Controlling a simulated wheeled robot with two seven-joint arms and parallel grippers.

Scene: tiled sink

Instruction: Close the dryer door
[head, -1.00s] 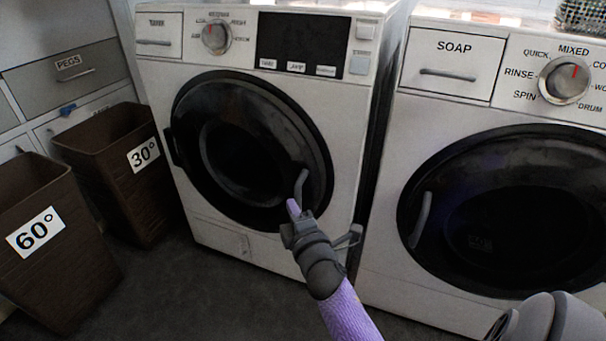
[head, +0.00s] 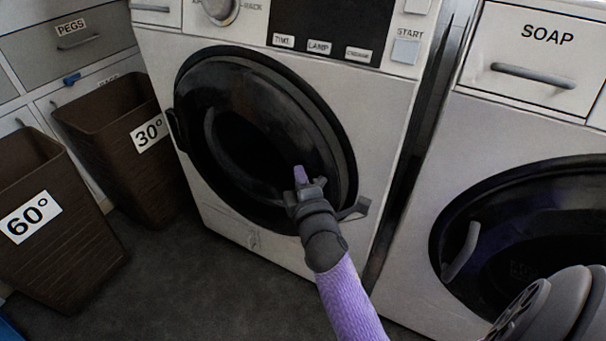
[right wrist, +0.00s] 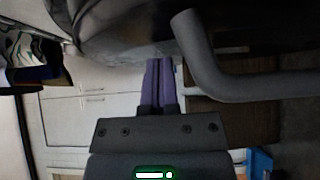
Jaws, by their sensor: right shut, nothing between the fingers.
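The dryer (head: 395,110) is the white machine at centre left in the head view. Its round black door (head: 265,85) faces me; how far it stands ajar I cannot tell. My right gripper (head: 300,174) is in front of the door's lower right part, shut and empty. In the right wrist view its purple fingers (right wrist: 158,80) are together, pointing toward a dark surface. A grey curved handle (right wrist: 215,80) is close on the right there, apart from the fingers. My left gripper is out of view.
A second white machine with a SOAP drawer (head: 545,60) stands close on the right. Brown baskets marked 60° (head: 50,240) and 30° (head: 105,125) stand on the left. Dark floor (head: 210,290) is clear in front.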

